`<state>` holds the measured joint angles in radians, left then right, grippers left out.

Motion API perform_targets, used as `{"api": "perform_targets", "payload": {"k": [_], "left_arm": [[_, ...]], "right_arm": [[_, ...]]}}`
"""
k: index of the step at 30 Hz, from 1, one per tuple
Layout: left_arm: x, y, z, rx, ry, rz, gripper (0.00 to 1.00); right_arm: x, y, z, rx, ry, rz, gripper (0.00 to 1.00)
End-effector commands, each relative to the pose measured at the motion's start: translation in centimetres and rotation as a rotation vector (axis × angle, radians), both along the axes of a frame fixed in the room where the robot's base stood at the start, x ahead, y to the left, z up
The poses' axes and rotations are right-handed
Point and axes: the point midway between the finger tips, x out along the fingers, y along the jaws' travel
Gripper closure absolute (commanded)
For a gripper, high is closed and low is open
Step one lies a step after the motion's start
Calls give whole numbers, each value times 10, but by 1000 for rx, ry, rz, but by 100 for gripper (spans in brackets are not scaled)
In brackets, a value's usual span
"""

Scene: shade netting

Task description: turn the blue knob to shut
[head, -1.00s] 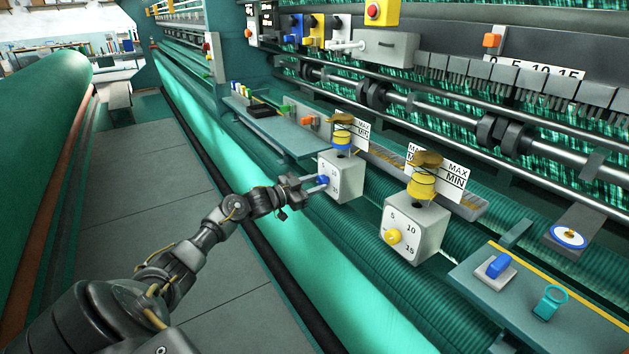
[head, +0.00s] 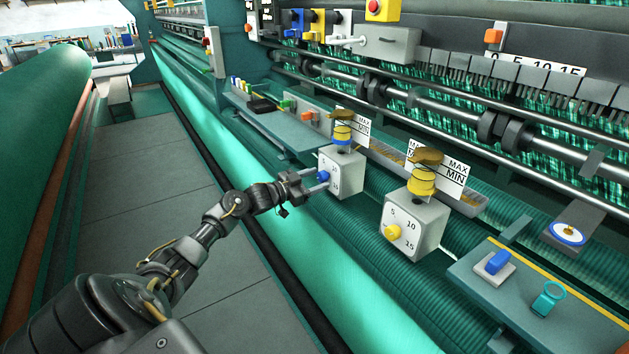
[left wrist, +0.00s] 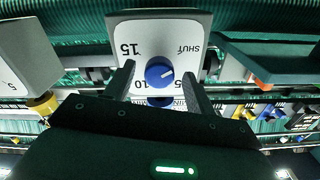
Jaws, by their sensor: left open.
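The blue knob (head: 323,176) is on the front of a white box (head: 347,180) with a numbered dial. In the left wrist view the blue knob (left wrist: 159,73) sits between the fingers, and its pale pointer line points to the upper right there. The dial plate (left wrist: 150,30) reads 15 and SHUT, upside down in that view. My left gripper (head: 321,181) is open, its fingers (left wrist: 160,85) on either side of the knob with a gap showing on each side. My right gripper is not in view.
A second white box (head: 428,222) with a yellow knob (head: 392,232) stands to the right. A teal shelf (head: 530,300) with a blue switch (head: 497,262) is at the lower right. Green netting rolls lie below the boxes. The grey walkway (head: 150,200) at left is clear.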

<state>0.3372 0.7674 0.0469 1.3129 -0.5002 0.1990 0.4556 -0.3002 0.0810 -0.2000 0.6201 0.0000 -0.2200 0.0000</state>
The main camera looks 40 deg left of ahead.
Motion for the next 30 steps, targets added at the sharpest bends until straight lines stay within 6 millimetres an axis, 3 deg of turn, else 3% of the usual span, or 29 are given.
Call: {"api": "perform_targets", "payload": {"k": [8,21,30], "left_arm": [[-10,4,-2,2,0,1,45],[-84,25,-3,4,1,0,45],[-103,32,0,1,-1,1,45]], "right_arm": [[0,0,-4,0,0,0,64],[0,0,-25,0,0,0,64],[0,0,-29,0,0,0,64]]}}
